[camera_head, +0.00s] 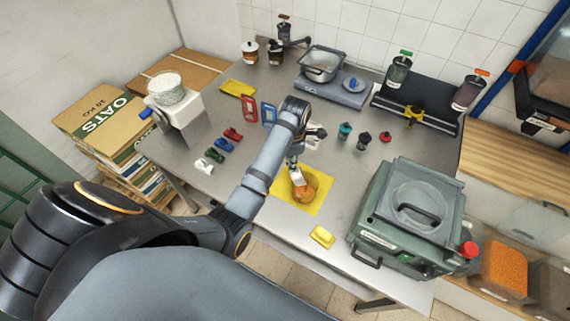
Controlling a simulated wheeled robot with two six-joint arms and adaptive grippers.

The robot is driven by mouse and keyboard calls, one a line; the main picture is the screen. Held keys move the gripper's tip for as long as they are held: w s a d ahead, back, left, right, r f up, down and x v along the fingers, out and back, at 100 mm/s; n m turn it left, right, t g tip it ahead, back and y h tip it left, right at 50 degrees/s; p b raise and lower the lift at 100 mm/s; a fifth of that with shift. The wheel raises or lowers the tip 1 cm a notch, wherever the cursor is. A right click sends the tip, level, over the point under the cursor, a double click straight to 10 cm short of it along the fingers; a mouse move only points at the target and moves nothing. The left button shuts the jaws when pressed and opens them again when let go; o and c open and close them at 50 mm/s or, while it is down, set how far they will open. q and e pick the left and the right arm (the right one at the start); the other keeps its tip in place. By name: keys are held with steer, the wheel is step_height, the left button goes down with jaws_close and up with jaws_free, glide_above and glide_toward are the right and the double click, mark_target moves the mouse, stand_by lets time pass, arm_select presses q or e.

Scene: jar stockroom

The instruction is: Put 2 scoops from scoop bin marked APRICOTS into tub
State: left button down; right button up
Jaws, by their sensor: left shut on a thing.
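My left arm reaches in from the left over the steel table. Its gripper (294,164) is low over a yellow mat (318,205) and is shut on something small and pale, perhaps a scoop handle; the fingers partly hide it. No marking APRICOTS is legible. My right gripper is not in view.
A large green-grey lidded box (408,215) fills the table's right front. A yellow block (322,237) lies near the front edge. Small coloured scoops (224,145) lie left of my forearm.

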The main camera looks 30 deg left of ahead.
arm_select(q)
steer(key=shift+w+d+r+g+y, duration=0.2)
steer(key=shift+w+d+g+y, duration=0.25)
steer(key=shift+w+d, duration=0.1)
steer(key=shift+w+d+r+g+y, duration=0.15)
steer(key=shift+w+d+g+y, duration=0.3)
steer(key=shift+w+d, duration=0.1)
steer(key=shift+w+d+r+g+y+b, duration=0.25)
steer(key=shift+w+d+g+y+b, duration=0.35)
steer(key=shift+w+d+y, duration=0.15)
steer(key=shift+w+d+r+g+y+b, duration=0.25)
steer(key=shift+w+d+g+y+b, duration=0.35)
steer(key=shift+d, duration=0.2)
